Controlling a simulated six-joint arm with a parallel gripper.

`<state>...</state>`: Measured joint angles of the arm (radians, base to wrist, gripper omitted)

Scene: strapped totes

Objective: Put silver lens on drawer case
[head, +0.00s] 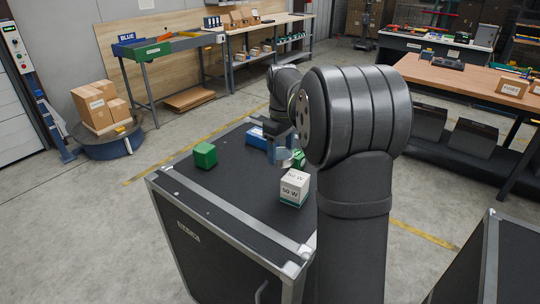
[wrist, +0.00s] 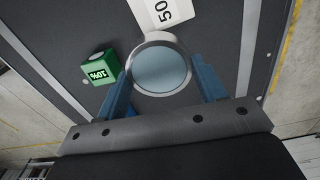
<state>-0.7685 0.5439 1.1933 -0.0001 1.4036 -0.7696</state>
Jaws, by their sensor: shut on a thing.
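The silver lens (wrist: 160,68) is a round disc with a silver rim and a blue-grey glass face. My gripper (wrist: 163,80) is shut on it, with one blue finger on each side of the rim. In the head view my gripper (head: 282,150) is over the top of a black case (head: 230,195) with metal edges, and the lens (head: 284,155) shows small beneath it. The case has a label plate and a handle on its front. I cannot tell how far the lens is above the top.
On the case top stand a white box marked 50 W (head: 294,188), close in front of my gripper, a green cube (head: 205,155) and a blue box (head: 256,138). A green box marked 10% (wrist: 100,68) is beside the lens. The front left top is clear.

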